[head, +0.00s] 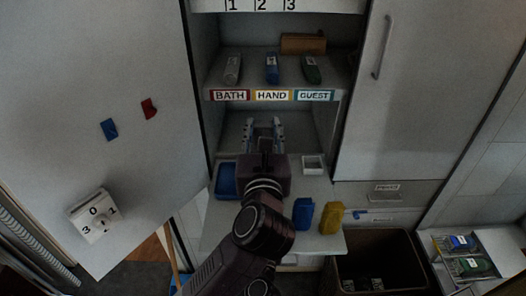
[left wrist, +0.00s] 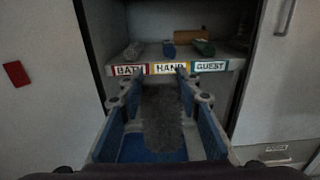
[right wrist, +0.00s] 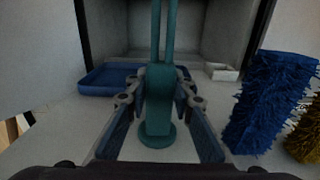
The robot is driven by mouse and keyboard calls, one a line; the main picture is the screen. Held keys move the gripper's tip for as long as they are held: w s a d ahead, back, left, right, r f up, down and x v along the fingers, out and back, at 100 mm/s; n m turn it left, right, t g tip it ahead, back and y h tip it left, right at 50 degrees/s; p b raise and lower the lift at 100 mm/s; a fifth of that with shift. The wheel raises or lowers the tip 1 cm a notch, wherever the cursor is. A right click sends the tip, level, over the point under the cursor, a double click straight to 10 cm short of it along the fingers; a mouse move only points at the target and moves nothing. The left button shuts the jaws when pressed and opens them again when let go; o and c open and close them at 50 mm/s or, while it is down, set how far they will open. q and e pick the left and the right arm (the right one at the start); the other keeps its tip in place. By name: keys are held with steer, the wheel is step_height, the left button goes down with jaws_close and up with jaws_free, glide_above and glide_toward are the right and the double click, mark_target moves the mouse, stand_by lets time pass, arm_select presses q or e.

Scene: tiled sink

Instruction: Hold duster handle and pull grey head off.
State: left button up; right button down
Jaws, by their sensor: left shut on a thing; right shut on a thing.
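In the left wrist view my left gripper (left wrist: 160,84) is shut on the fuzzy grey head (left wrist: 163,118), which hangs over something blue below. In the head view the left gripper (head: 264,124) is in front of the open cabinet, and its arm hides part of the shelf. In the right wrist view my right gripper (right wrist: 160,84) is shut on the teal duster handle (right wrist: 157,112), which has a round end below and two thin prongs rising. The prongs look bare up to the top edge of that view. My right gripper is not made out in the head view.
The pull-out shelf holds a blue tray (head: 226,182), a small white box (head: 313,165), a blue duster head (head: 302,214) and a yellow one (head: 332,218). Above is a shelf labelled BATH, HAND, GUEST (head: 271,95). A dark bin (head: 374,240) stands lower right; a cabinet door (head: 100,120) is at left.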

arm_select(q)
steer(key=shift+r, duration=1.6)
arm_select(e)
steer(key=c, duration=1.6)
jaws_free()
